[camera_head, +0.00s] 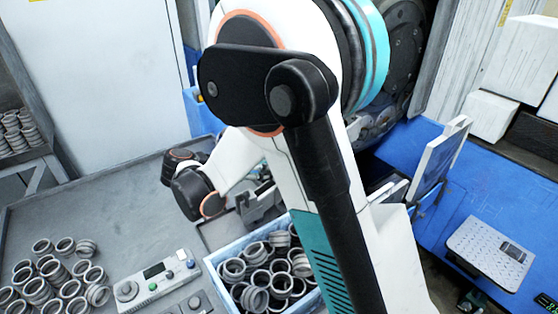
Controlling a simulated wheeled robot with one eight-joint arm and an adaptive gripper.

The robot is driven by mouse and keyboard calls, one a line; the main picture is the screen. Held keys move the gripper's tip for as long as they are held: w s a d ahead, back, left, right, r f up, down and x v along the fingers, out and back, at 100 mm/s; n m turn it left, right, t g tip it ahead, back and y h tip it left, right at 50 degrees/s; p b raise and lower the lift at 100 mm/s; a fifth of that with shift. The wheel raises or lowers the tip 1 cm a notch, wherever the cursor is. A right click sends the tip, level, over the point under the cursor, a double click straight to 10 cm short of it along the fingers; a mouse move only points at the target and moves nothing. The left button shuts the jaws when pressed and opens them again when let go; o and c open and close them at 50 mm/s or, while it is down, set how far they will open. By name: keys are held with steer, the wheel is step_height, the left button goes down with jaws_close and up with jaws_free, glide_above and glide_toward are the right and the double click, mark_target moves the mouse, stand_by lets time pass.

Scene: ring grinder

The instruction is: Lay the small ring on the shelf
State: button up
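Small grey metal rings (64,245) lie in a loose group on the grey table (120,205) at the lower left. More rings (258,277) are heaped in a light blue bin (215,270) at the lower middle. At the left edge, a shelf (22,158) bears several stacked rings (18,128). My arm crosses the middle of the view, and its black wrist parts are above the table, behind the bin.
A control box (155,283) with buttons stands between the loose rings and the bin. To the right is a blue machine surface (480,195) with a light perforated plate (490,252) and an upright white panel (440,158). The table's back left is clear.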

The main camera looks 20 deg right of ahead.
steer(key=shift+p+v, duration=0.4)
steer(key=shift+v, duration=1.9)
steer(key=s+d+r+m+t+y+p, duration=0.1)
steer(key=s+d+r+m+y, duration=0.35)
steer(key=d, duration=0.35)
steer(key=s+a+m+t+y, duration=0.1)
steer(key=s+a+m+y, duration=0.1)
steer(key=s+m, duration=0.3)
steer(key=s+a+m+t+y+b, duration=0.1)
steer(key=s+a+m+y, duration=0.2)
steer(key=s+m, duration=0.2)
steer(key=s+a+m+t+y, duration=0.1)
steer(key=s+a+m+y, duration=0.1)
steer(key=s+m, duration=0.3)
steer(key=s+y, duration=0.1)
steer(key=s, duration=0.1)
steer(key=shift+s+a+f, duration=0.4)
steer(key=shift+y, duration=0.25)
